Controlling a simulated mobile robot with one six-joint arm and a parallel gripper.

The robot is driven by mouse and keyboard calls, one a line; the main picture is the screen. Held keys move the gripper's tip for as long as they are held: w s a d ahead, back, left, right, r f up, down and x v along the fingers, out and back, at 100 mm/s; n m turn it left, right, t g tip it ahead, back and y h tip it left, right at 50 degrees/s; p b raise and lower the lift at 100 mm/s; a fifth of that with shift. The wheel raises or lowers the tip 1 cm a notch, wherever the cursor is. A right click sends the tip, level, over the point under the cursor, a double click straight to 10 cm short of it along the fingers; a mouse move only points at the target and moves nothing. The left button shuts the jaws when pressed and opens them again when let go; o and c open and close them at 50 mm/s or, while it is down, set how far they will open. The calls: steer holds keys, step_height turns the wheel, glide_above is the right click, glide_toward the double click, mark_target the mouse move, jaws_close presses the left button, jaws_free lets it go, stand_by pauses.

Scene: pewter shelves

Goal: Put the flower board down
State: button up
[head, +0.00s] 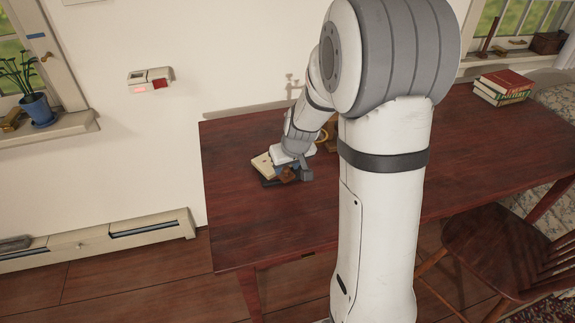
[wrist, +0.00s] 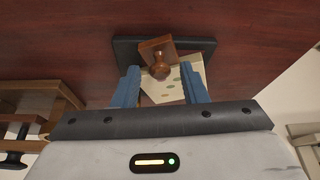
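My gripper (head: 292,172) is low over the left part of the dark red table. In the wrist view its two blue fingers (wrist: 161,87) stand well apart. A cream board (wrist: 187,75) with darker marks lies between and behind them; it also shows left of the gripper in the head view (head: 262,163). I cannot tell whether this is the flower board. A brown wooden piece with a round knob (wrist: 160,68) is in front of it, between the fingers. A black slab (wrist: 127,48) lies just beyond the fingertips. Whether the fingers touch the board is unclear.
The table (head: 235,217) is bare in front of the gripper. Wooden things (wrist: 40,100) stand close by at the left of the wrist view. Stacked books (head: 503,88) lie at the table's far right. A wooden chair (head: 495,245) stands at the front right.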

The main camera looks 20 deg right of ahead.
steer(key=shift+s+r, duration=0.1)
steer(key=shift+r, duration=0.5)
steer(key=a+p+v, duration=0.1)
steer(key=p+v, duration=0.1)
steer(key=v, duration=0.9)
steer(key=s+a, duration=0.1)
steer(key=s, duration=0.5)
steer(key=s+r+m+g, duration=0.1)
steer(key=s, duration=0.6)
steer(key=s+a+g, duration=0.1)
steer(key=s, duration=0.5)
steer(key=shift+s+a+r+h, duration=0.2)
steer(key=shift+s+a+h, duration=0.1)
steer(key=shift+a, duration=0.05)
steer(key=p+v, duration=0.2)
steer(key=w+p+v, duration=0.1)
steer(key=p+v, duration=0.1)
steer(key=v, duration=0.1)
steer(key=p+v, duration=0.2)
steer(key=p, duration=0.1)
steer(key=shift+w+r, duration=0.15)
steer(key=shift+r, duration=0.4)
steer(key=shift+c, duration=0.2)
steer(key=shift+r, duration=0.1)
steer(key=shift+c, duration=0.3)
